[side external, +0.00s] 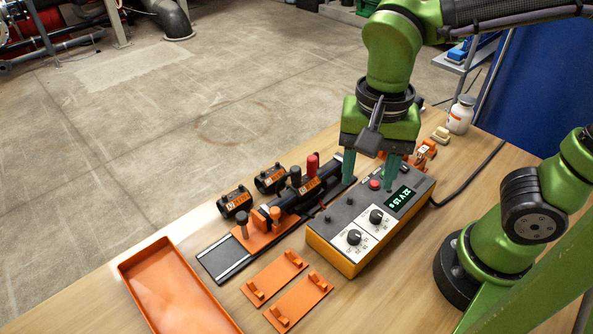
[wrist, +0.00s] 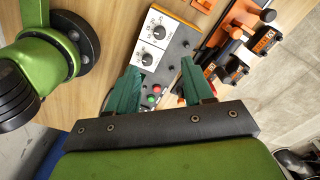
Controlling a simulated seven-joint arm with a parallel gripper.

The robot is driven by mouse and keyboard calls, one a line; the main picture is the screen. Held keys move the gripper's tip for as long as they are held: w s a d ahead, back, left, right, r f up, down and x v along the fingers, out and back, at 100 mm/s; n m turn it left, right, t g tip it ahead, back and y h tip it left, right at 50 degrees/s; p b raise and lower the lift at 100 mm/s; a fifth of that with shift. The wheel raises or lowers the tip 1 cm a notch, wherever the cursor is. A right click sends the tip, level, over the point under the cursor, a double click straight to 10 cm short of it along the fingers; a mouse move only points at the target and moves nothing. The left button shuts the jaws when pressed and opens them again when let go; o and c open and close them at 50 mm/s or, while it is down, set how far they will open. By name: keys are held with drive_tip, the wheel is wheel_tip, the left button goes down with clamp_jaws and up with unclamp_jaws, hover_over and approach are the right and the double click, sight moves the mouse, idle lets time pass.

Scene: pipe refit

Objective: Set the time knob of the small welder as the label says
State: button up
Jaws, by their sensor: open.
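The small welder (side external: 341,239) is a grey-topped box with orange-yellow sides on the wooden table, right of the clamp rig. It has two black knobs on white dial plates: one knob (side external: 354,237) nearer the front edge and one knob (side external: 376,216) nearer the display. Both knobs also show in the wrist view (wrist: 147,59). I cannot tell which is the time knob; the print is too small. The lit display (side external: 400,198) shows green characters. My gripper (side external: 368,172) points down above the welder's far end, its green fingers apart with nothing between them. It also shows in the wrist view (wrist: 160,84).
A black pipe clamp rig (side external: 300,195) with orange parts stands left of the welder. Black fittings (side external: 235,202) lie beyond it. Two orange plates (side external: 275,277) and an orange tray (side external: 175,290) lie in front. A white bottle (side external: 461,115) stands at the back right.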

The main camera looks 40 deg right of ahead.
wheel_tip(320, 180, up, 2)
drive_tip(key=shift+r, duration=0.2)
drive_tip(key=w+d+r+n+t+y, duration=0.1)
drive_tip(key=w+d+n+t+y, duration=0.1)
drive_tip(key=d+n+t, duration=0.4)
drive_tip(key=w+d+t, duration=0.1)
drive_tip(key=d, duration=0.4)
drive_tip(key=shift+n, duration=0.4)
drive_tip(key=shift+a, duration=0.1)
idle(0.3)
